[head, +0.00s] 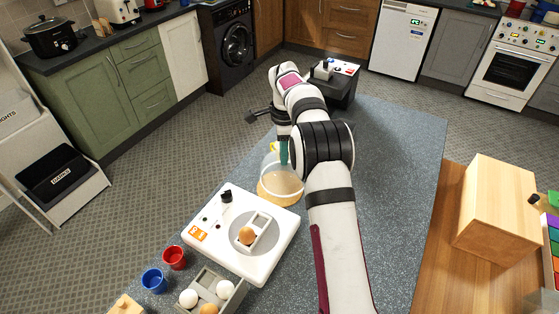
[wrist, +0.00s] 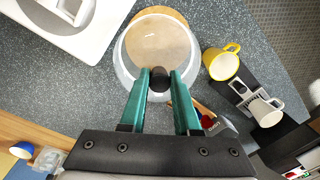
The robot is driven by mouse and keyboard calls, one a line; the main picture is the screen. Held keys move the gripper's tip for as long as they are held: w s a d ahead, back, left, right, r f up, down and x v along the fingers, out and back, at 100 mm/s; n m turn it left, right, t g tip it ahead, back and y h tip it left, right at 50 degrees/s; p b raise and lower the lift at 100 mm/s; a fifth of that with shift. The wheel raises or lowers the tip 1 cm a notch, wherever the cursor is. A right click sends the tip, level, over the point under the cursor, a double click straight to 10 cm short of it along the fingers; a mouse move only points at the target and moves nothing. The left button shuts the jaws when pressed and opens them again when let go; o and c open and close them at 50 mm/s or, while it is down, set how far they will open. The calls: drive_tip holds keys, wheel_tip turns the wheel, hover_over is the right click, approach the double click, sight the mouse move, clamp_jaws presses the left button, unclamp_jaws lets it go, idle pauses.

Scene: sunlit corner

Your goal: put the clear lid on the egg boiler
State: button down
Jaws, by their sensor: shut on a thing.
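The clear lid (head: 281,178) is a see-through dome with a dark knob, at a round cork mat (head: 279,200) beside the egg boiler. My gripper (wrist: 160,80) has its teal fingers shut on the lid's knob; the lid (wrist: 157,45) shows beyond them in the wrist view. I cannot tell whether the lid is clear of the mat. The egg boiler (head: 268,252) is a white square unit with a dark knob. A small holder with a brown egg (head: 247,236) sits on it. Its edge (wrist: 98,45) shows at the wrist view's top left. My arm partly hides the lid in the head view.
A red cup (head: 174,257), a blue cup (head: 154,280) and a grey egg tray (head: 238,294) stand near the boiler. A yellow mug (wrist: 221,64) and a white cup (wrist: 264,109) are right of the lid. The speckled counter (head: 400,150) is clear right of my arm.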

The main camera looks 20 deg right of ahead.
drive_tip(key=s+d+r, duration=0.6)
drive_tip(key=d, duration=0.2)
drive_tip(key=s+a+r+n, duration=0.1)
drive_tip(key=s+a+n, duration=0.25)
drive_tip(key=a, duration=0.65)
drive_tip(key=s+a+r+n, duration=0.1)
drive_tip(key=s+a+n, duration=0.3)
drive_tip(key=a, duration=0.6)
wheel_tip(320, 180, down, 8)
drive_tip(key=s+m, duration=0.1)
drive_tip(key=shift+r, duration=0.2)
drive_tip(key=shift+s+f+m, duration=0.1)
drive_tip(key=shift+f+m, duration=0.15)
drive_tip(key=shift+f, duration=0.25)
drive_tip(key=shift+c, duration=0.4)
unclamp_jaws()
drive_tip(key=shift+r, duration=0.1)
